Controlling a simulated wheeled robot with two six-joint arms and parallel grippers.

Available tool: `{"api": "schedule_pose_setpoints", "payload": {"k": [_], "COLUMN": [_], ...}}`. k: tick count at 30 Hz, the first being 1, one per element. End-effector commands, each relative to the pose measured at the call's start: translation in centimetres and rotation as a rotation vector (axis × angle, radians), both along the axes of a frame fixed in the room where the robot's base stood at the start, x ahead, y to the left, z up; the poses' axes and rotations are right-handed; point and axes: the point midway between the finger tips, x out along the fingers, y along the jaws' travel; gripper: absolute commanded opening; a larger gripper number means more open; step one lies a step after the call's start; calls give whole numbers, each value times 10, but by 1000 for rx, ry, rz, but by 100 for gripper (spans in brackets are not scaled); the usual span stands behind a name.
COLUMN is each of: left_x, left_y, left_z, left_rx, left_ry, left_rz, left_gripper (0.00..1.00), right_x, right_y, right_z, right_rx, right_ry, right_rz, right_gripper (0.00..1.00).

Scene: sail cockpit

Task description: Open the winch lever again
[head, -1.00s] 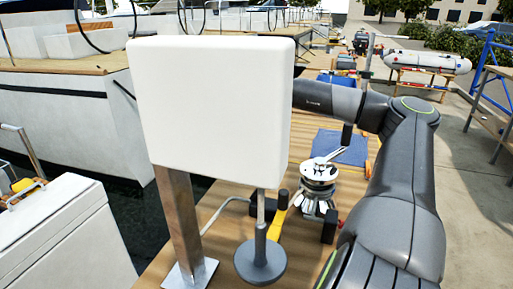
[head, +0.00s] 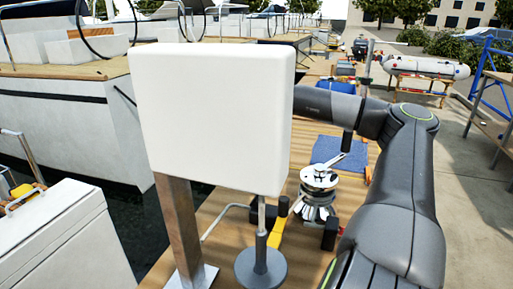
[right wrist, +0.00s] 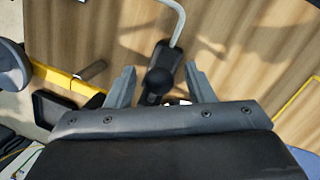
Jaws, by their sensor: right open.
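The silver winch (head: 317,196) stands on the wooden deck, right of the white panel in the head view. Its lever (head: 333,160) points up and right from the winch top, with a dark upright handle (head: 347,141) at its outer end. My right forearm passes above it, and its far end is hidden behind the panel. In the right wrist view my right gripper (right wrist: 161,80) is open. A dark round-ended piece (right wrist: 158,82) shows between the fingers, with clear gaps on both sides. I cannot tell whether it is the lever handle. My left gripper is not in view.
The white panel (head: 215,115) on its metal post blocks the middle of the head view. A grey round-based stand (head: 262,266), a yellow piece (head: 276,232) and a bent grey tube (head: 224,212) are near the winch. A blue mat (head: 340,150) lies behind it.

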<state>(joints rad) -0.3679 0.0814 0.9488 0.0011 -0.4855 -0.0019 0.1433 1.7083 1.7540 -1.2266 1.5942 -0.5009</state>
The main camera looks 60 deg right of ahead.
Motion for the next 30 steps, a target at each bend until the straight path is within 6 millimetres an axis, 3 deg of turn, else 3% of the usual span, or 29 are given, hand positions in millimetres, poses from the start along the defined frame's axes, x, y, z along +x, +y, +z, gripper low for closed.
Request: {"api": "schedule_pose_setpoints", "payload": {"k": [7,15,21,30], "left_x": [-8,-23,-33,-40], "left_y": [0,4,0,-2], "left_z": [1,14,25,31], "left_rx": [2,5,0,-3], "left_ry": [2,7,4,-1], "left_rz": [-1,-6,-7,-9], "left_gripper": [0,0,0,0], "right_x": [-1,-3,-5,-7], "right_y": [-6,-18,-27,-33], "right_z": [33,103,144,169], "right_rx": [-3,4,3,2], "right_ry": [-4,-8,-6,-2], "right_rz": [-2,1,2,1], "right_gripper": [48,48,48,48]}}
